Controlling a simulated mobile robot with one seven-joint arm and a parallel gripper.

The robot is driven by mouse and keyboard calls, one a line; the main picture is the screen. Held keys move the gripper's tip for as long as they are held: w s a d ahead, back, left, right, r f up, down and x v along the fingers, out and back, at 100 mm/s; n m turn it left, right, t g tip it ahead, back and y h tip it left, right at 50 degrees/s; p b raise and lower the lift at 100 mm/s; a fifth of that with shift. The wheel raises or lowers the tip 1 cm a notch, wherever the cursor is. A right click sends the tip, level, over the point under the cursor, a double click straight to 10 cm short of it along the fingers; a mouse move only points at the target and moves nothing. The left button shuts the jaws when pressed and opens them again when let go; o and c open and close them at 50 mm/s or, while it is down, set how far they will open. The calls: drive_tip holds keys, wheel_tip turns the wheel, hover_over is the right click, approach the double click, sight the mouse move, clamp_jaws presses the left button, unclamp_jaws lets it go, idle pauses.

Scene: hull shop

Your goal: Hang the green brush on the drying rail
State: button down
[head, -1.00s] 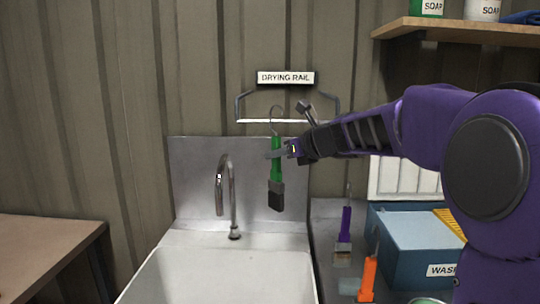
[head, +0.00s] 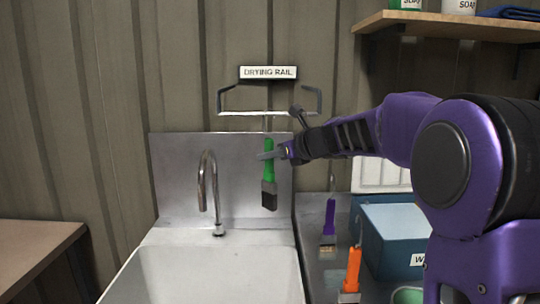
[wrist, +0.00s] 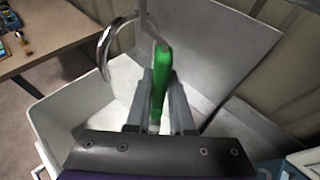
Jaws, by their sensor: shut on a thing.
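The green brush (head: 268,148) hangs bristles down, slightly tilted, in front of the sink's steel backsplash. My gripper (head: 266,156) is shut on its green handle from the right. In the wrist view the handle (wrist: 161,78) lies between the two fingers (wrist: 160,102). The drying rail (head: 240,113) is a pale bar on two dark wall brackets, under its sign (head: 268,72). The brush's thin wire rises from the handle to about the bar. I cannot tell whether its hook is over the bar or just in front of it.
A faucet (head: 206,185) and the sink (head: 215,262) are below left. A wooden shelf (head: 450,25) is upper right.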

drive_tip(key=c, duration=0.7)
unclamp_jaws()
